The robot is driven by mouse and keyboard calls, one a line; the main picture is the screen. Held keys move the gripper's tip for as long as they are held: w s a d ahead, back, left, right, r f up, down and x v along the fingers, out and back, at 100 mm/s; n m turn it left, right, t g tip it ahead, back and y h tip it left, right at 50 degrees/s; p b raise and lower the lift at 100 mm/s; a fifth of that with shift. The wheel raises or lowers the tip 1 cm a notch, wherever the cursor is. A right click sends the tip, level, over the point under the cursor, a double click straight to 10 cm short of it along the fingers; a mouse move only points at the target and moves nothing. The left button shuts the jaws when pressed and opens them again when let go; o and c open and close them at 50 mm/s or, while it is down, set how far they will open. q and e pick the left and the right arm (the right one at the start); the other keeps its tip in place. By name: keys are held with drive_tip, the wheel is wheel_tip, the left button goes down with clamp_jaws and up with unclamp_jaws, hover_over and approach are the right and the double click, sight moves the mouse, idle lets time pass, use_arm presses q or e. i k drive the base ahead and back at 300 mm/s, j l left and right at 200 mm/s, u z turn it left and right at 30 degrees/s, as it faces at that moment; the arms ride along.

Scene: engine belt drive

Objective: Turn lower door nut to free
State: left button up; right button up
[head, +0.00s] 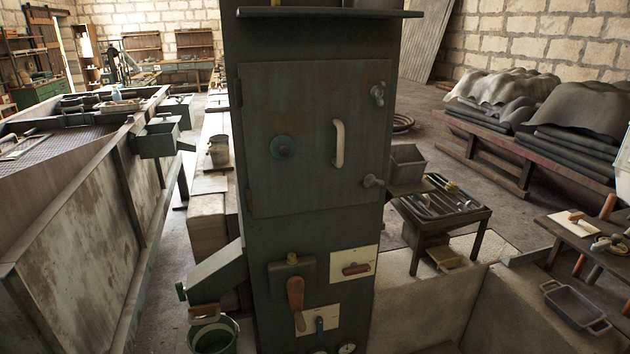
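A dark green cabinet door (315,185) stands upright and shut in the middle of the head view. The lower door nut (372,181) is a grey wing-like nut at the door's right edge, with its arm lying roughly sideways. A similar upper nut (378,93) sits above it at the same edge, standing roughly upright. A pale vertical handle (338,144) is fixed right of the door's middle. Neither of my grippers shows in the head view.
A tool table (440,205) and a grey bin (406,163) stand close on the right. A green bucket (213,335) is at lower left.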

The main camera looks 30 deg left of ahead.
sight(370, 180)
drive_tip(key=u, duration=0.7)
